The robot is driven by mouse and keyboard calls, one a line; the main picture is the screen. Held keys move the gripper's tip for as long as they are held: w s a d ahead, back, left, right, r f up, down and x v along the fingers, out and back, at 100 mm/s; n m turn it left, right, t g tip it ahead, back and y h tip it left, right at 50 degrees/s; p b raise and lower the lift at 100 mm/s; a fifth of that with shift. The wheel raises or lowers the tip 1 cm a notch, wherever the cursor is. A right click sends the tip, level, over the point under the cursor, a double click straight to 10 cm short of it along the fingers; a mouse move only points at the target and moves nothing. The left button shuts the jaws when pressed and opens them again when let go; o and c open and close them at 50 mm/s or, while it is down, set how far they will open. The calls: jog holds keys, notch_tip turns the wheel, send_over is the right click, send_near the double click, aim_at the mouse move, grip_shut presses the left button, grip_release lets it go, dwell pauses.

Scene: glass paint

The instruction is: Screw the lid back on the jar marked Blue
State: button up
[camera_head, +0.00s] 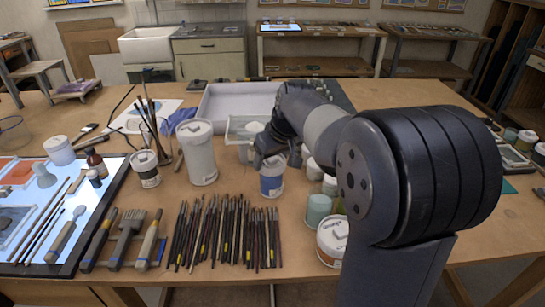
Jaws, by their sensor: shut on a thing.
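The jar with the blue label (271,184) stands upright on the wooden table, right of the tall white container. My gripper (271,160) points down at the top of this jar, with its fingers around the rim area. The gripper is shut on what appears to be the jar's white lid. My fingers and wrist hide most of the lid, so I cannot tell whether it sits level or how far it is threaded.
Left of the jar stand a tall white container (199,152) and a small labelled jar (146,169). Many brushes (225,232) lie in front. A green cup (318,209) and an orange-labelled jar (332,240) stand to the right, near my arm. A white tray (238,104) lies behind.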

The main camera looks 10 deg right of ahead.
jog(key=shift+f+b, duration=0.55)
jog(key=shift+f, duration=0.3)
dwell(1.4)
jog(key=m, duration=0.2)
jog(key=m+h+p, duration=0.1)
jog(key=shift+a+m+h, duration=0.15)
jog(key=shift+m+h, duration=0.15)
jog(key=shift+m, duration=0.1)
jog(key=shift+f+m+h, duration=0.1)
jog(key=shift+m+h, duration=0.2)
jog(key=shift+m, duration=0.4)
jog(key=m+h, duration=0.1)
jog(key=m, duration=0.2)
jog(key=shift+a, duration=0.1)
jog(key=shift+m+g+h, duration=0.3)
jog(key=shift+m+h, duration=0.2)
jog(key=shift+m, duration=0.6)
